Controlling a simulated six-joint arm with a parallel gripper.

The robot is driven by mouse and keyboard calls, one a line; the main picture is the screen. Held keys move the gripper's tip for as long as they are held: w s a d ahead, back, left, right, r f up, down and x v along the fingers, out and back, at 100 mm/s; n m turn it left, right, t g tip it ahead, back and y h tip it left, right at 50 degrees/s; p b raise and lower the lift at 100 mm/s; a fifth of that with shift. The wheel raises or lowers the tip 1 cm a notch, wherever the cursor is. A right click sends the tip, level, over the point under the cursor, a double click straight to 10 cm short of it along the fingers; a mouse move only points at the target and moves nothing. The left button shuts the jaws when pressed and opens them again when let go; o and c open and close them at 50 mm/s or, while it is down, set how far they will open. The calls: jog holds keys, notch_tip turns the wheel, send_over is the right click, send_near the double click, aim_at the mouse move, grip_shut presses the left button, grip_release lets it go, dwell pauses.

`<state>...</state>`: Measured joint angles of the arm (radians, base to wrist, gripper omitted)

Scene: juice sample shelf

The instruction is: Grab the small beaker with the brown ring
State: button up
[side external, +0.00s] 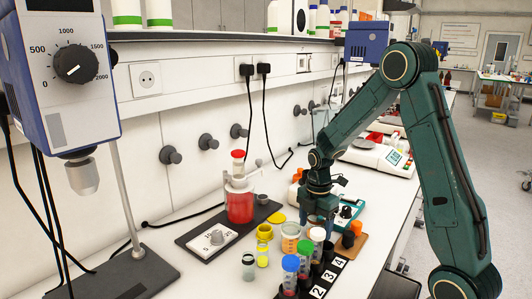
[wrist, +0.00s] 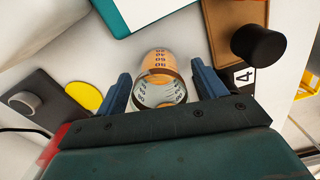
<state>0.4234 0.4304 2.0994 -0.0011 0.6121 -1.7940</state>
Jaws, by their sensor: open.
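A small clear beaker (side external: 290,238) with graduation marks and an orange-brown band stands on the white bench in the side view. In the wrist view a clear graduated beaker (wrist: 160,80) with an orange-brown part and a dark rim lies between my fingers; it appears to be the same one. My gripper (wrist: 163,88) is open, with one blue finger on each side of the beaker and a visible gap on the left. Whether either finger touches the glass I cannot tell. In the side view my gripper (side external: 319,215) points down just behind and right of the beaker.
A numbered rack (side external: 318,275) with several capped tubes stands close in front on the right. A black-capped tube (wrist: 259,44) is near my right finger. A yellow disc (side external: 276,217), small yellow-ringed vessels (side external: 262,254) and a red-filled bottle (side external: 239,205) stand to the left.

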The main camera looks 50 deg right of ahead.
aim_at(316, 215)
jog(key=c, duration=1.1)
jog(key=shift+r, duration=0.2)
notch_tip(316, 215, up, 20)
jog(key=shift+f, duration=0.15)
